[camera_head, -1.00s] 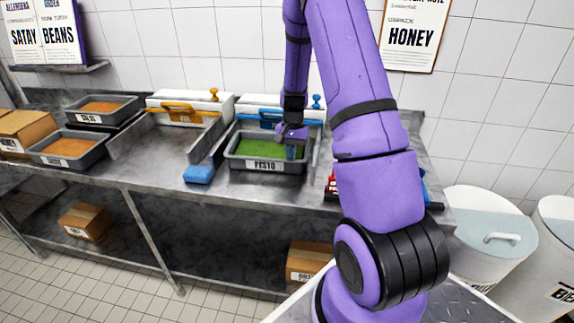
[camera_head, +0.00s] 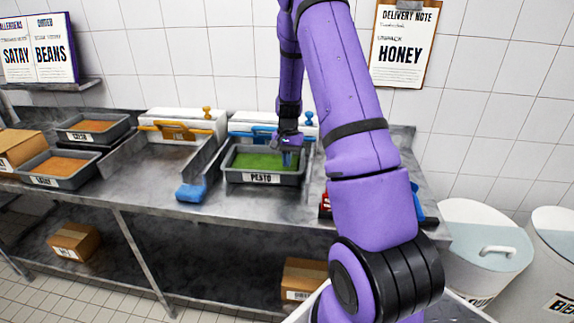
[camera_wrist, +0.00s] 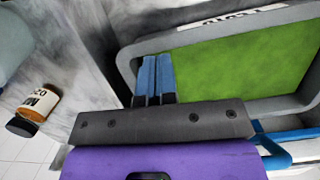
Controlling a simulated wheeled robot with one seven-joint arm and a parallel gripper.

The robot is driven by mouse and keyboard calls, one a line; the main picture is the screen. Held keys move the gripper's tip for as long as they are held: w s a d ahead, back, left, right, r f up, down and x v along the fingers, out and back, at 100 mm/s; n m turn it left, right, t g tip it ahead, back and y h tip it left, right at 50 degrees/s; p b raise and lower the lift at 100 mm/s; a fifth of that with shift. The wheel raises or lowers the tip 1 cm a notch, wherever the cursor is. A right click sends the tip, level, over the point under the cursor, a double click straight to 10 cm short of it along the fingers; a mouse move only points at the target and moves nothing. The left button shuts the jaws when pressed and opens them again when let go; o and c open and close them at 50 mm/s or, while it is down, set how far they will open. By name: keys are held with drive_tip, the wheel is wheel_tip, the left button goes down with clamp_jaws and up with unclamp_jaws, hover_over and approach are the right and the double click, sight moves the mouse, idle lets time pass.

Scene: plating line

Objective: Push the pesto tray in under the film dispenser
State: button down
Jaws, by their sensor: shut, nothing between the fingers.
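The pesto tray (camera_head: 232,178) is a grey tray of green pesto with a PESTO label on its front wall. It sits on the steel bench in front of the white film dispenser (camera_head: 245,117) with a blue handle bar. My gripper (camera_head: 288,160) is at the tray's right end, pointing down. In the wrist view its blue fingers (camera_wrist: 154,60) are together and empty, just by the inner side of the tray's end wall (camera_wrist: 128,62). I cannot tell whether they touch the tray. My arm hides part of the bench to the right.
A second white dispenser with an orange handle (camera_head: 182,118) stands to the left. A blue-ended guide (camera_head: 192,192) runs along the tray's left side. Trays of orange food (camera_head: 62,165) sit farther left.

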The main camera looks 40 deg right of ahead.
wheel_tip(320, 180, up, 9)
drive_tip(key=d, duration=0.1)
drive_tip(key=shift+w+d, duration=0.2)
drive_tip(key=shift+w, duration=0.25)
drive_tip(key=shift+f, duration=0.1)
drive_tip(key=s+a+r+n+t, duration=0.1)
drive_tip(key=s+a+r+n, duration=0.15)
drive_tip(key=a+r, duration=0.3)
drive_tip(key=s+a+r+n+t+h, duration=0.1)
drive_tip(key=s+a+r, duration=0.2)
drive_tip(key=a+r, duration=0.25)
drive_tip(key=s+a+r+n+t, duration=0.1)
drive_tip(key=s+a+r, duration=0.2)
drive_tip(key=a+r, duration=0.3)
drive_tip(key=s+a+r+n+t, duration=0.1)
drive_tip(key=s+a+r+n, duration=0.1)
drive_tip(key=s+a, duration=0.3)
drive_tip(key=s+a+r+n+t, duration=0.2)
drive_tip(key=s+a+r+n, duration=0.1)
drive_tip(key=s, duration=1.1)
drive_tip(key=shift+s+a+r+n+t+h, duration=0.25)
drive_tip(key=shift+a+n, duration=0.4)
drive_tip(key=shift+a, duration=0.5)
